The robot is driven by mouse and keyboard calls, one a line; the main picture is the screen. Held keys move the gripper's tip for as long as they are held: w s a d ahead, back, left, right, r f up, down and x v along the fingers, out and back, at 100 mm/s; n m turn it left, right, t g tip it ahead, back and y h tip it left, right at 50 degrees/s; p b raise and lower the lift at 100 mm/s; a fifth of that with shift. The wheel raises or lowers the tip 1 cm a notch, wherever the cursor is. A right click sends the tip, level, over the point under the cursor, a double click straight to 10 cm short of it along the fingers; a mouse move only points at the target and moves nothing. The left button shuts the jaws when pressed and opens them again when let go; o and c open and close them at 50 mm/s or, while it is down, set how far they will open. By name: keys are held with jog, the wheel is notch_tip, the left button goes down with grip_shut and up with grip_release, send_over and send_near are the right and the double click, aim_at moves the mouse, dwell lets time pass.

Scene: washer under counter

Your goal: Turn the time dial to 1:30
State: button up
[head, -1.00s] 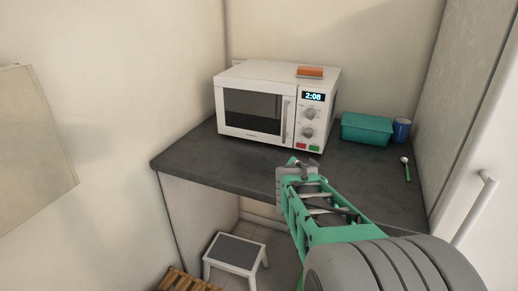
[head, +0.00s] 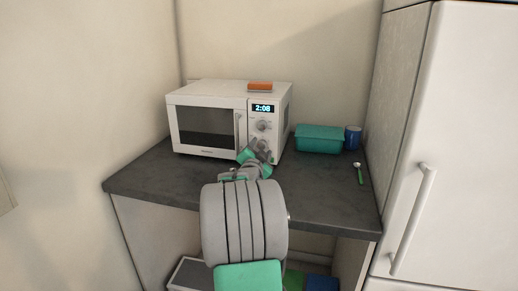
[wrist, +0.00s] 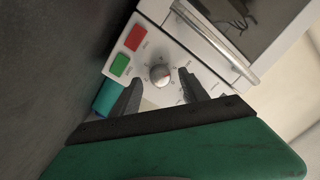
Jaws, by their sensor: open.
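The white microwave (head: 208,97) stands on the dark counter with its door shut. Its display (head: 263,107) reads 2:08. An upper dial (head: 262,125) shows below the display; the lower part of the panel is hidden by my gripper (head: 258,152). In the wrist view the lower round dial (wrist: 160,75) sits near the red button (wrist: 135,37) and green button (wrist: 120,65). My gripper (wrist: 160,82) is open in front of the panel, its fingers on either side of that dial in the picture. I cannot tell whether they touch it.
An orange block (head: 260,86) lies on top of the microwave. A teal container (head: 319,138), a blue cup (head: 353,138) and a green-handled utensil (head: 360,174) are to its right. A white fridge (head: 455,150) stands at the right. The counter's front left (head: 150,180) is clear.

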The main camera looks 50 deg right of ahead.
jog(key=shift+w+d, duration=0.2)
jog(key=shift+d, duration=0.05)
jog(key=shift+c, duration=0.3)
grip_shut()
